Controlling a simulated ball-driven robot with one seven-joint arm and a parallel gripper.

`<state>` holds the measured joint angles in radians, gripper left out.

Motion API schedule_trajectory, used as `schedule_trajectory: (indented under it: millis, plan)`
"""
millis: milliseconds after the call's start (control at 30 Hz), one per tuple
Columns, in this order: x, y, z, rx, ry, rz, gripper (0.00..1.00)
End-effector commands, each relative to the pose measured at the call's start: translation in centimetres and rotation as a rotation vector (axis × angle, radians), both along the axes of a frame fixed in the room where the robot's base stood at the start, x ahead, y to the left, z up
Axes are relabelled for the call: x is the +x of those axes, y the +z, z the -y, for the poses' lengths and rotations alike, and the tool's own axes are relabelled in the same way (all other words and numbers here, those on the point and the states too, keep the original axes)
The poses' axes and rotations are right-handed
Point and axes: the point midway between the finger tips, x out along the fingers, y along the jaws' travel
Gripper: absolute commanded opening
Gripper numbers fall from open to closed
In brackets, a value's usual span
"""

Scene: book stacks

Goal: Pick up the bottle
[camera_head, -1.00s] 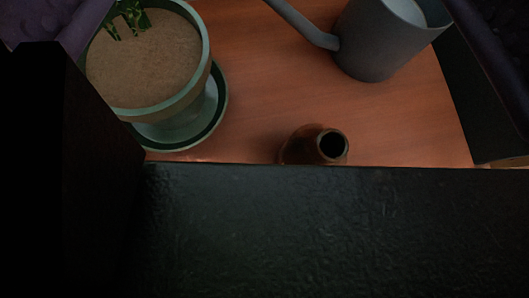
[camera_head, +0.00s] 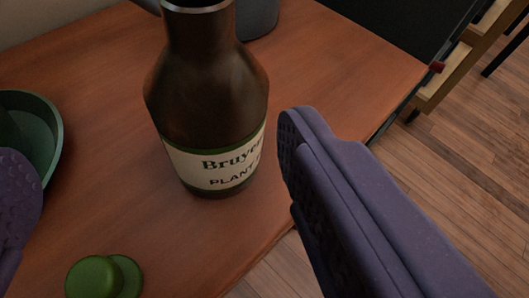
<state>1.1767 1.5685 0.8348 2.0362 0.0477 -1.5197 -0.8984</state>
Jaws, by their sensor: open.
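The bottle (camera_head: 205,95) is dark brown with a cream label reading "Bruye..." and "PLANT", edged in green. It stands upright on the wooden table, near the table's right edge, and its top is cut off by the frame. My gripper (camera_head: 160,165) is open, with one purple finger at the right and the other partly seen at the left edge. The bottle stands in the gap between the fingers as seen here, closer to the right finger. I cannot tell whether that finger touches it.
A small green round object (camera_head: 95,278) is at the bottom left. A grey vessel (camera_head: 258,18) stands behind the bottle. Wooden floor (camera_head: 480,150) shows beyond the table's right edge.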

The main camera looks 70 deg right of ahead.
Motion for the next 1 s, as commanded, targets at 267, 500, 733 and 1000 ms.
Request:
schedule_trajectory:
  millis: [267,500,733,1000]
  plan:
    - [-1.3,-1.9,0.9,0.018,-0.079,-0.009,0.89]
    - [0.6,-3.8,3.5,0.020,-0.080,-0.007,0.89]
    - [2.3,-4.5,5.6,0.017,-0.076,-0.010,0.89]
    - [2.5,-4.3,5.7,0.017,-0.074,-0.010,0.80]
